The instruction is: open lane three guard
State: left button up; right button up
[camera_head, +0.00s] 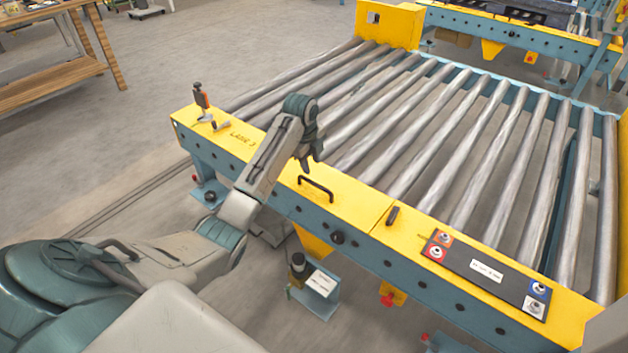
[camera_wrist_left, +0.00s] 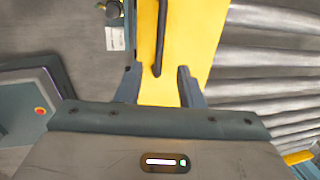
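The lane three guard (camera_head: 270,165) is a yellow cover marked "LANE 3" along the near edge of the roller conveyor, and it lies flat. Its black bar handle (camera_head: 316,187) stands up from the cover. It also shows in the left wrist view (camera_wrist_left: 161,35), running up from between the fingertips. My left gripper (camera_head: 312,158) is above the cover, just behind the handle in the head view. Its two fingers (camera_wrist_left: 158,78) are apart, with the handle's near end in line with the gap. Contact cannot be told. My right gripper is not in view.
An orange-and-black clamp (camera_head: 202,100) stands at the cover's left end. A dark button panel (camera_head: 487,268) sits on the yellow rail to the right. Metal rollers (camera_head: 430,130) fill the conveyor behind. A wooden bench (camera_head: 60,80) stands far left, with clear floor between.

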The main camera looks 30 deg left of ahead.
aim_at(315, 184)
pick_arm(q)
jog(key=f, duration=0.3)
jog(key=w+f, duration=0.1)
jog(key=f, duration=0.2)
jog(key=f+b, duration=0.1)
jog(key=f, duration=0.2)
jog(key=shift+w+d, duration=0.1)
jog(key=shift+w, duration=0.25)
grip_shut()
